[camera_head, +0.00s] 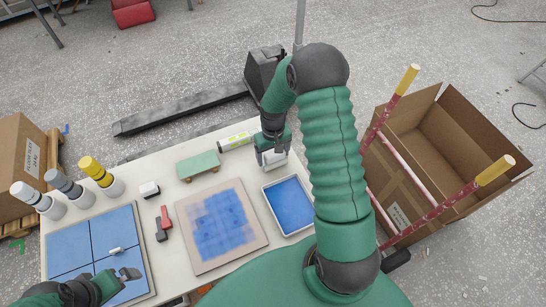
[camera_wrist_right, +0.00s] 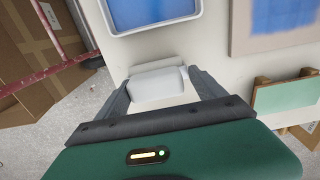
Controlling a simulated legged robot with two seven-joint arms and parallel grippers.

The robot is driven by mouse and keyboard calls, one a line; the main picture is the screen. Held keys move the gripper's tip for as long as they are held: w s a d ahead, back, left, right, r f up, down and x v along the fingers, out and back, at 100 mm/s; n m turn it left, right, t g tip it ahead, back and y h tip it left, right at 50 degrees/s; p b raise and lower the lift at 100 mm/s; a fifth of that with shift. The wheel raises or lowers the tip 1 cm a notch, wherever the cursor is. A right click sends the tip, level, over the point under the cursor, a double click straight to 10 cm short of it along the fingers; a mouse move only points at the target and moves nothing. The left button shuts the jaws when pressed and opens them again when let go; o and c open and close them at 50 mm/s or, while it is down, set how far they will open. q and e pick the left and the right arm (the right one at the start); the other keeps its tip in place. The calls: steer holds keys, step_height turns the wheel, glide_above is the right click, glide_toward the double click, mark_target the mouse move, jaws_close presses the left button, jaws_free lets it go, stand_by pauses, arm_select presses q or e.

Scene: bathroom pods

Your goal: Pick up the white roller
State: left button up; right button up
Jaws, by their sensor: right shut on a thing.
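The white roller (camera_head: 274,160) is a short, pale cylinder near the table's far right edge, just behind the blue paint tray (camera_head: 273,212). My right gripper (camera_head: 270,156) reaches down around it and is shut on it. In the right wrist view the roller (camera_wrist_right: 158,86) lies crosswise between the two fingers of my right gripper (camera_wrist_right: 157,80). I cannot tell whether it touches the table or is slightly raised. My left gripper (camera_head: 126,274) is at the lower left, over the blue tiled panel (camera_head: 80,240); its jaw opening cannot be made out.
An open cardboard box (camera_head: 450,135) with red-and-yellow poles (camera_head: 440,208) stands right of the table.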

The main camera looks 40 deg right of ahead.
steer(key=shift+r, duration=0.3)
step_height(320, 180, up, 2)
steer(key=shift+w+d+r+b, duration=0.1)
steer(key=shift+w+b, duration=0.05)
steer(key=shift+b, duration=0.35)
steer(key=s+a+r+b, duration=0.1)
steer(key=s+a, duration=0.1)
steer(key=s, duration=0.5)
steer(key=s+a+r+b, duration=0.1)
steer(key=s+a, duration=0.2)
steer(key=s, duration=0.5)
steer(key=shift+s+a, duration=0.15)
steer(key=shift+s, duration=0.05)
